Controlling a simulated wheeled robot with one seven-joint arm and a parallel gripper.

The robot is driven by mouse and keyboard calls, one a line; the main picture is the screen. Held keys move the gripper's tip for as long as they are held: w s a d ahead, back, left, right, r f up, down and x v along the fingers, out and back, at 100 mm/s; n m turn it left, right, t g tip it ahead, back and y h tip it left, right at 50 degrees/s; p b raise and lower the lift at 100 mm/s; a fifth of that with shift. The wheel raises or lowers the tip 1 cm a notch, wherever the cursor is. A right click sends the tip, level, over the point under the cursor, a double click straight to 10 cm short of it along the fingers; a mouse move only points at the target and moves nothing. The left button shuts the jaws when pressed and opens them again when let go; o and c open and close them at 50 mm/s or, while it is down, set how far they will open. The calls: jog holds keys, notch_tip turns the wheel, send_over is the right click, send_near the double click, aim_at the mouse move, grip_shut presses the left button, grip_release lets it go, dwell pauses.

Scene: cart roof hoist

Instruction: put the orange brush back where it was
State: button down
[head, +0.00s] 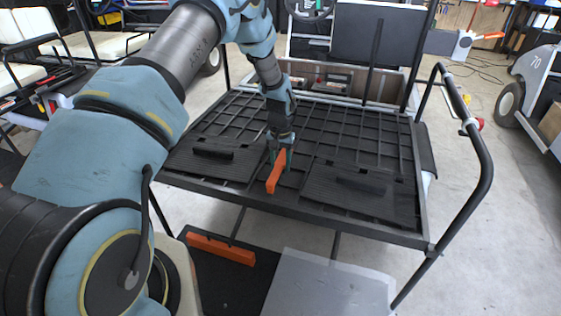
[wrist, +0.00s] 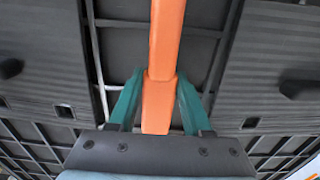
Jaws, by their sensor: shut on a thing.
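My gripper (head: 280,152) is shut on an orange brush (head: 275,174), above the front part of a dark grid-like roof frame (head: 300,112). In the wrist view the brush (wrist: 166,40) runs lengthwise between the green fingers of my gripper (wrist: 158,100), its near end close to the palm. Whether the brush touches the frame is hard to tell. Bristles are not visible.
Dark ribbed panels with handles lie on the frame left (head: 205,158) and right (head: 358,190) of the brush. A black bent rail (head: 484,165) stands at the right. Below lie another orange bar (head: 220,249) and a grey panel (head: 330,287).

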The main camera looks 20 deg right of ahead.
aim_at(280, 162)
jog(key=shift+f, duration=0.15)
jog(key=shift+c, duration=1.7)
grip_release()
notch_tip(280, 162, up, 12)
jog(key=b, duration=0.4)
jog(key=s+a+r+n, duration=0.15)
jog(key=a+r, duration=0.25)
jog(key=a, duration=0.5)
jog(key=a+r+n, duration=0.2)
jog(key=a+r, duration=0.2)
jog(key=a, duration=0.5)
jog(key=s+a+r+n+t, duration=0.1)
jog(key=s+a+r+n, duration=0.2)
jog(key=s+a, duration=0.9)
jog(key=a, duration=0.4)
jog(key=shift+s+r+t, duration=0.2)
jog(key=shift+s+t, duration=0.1)
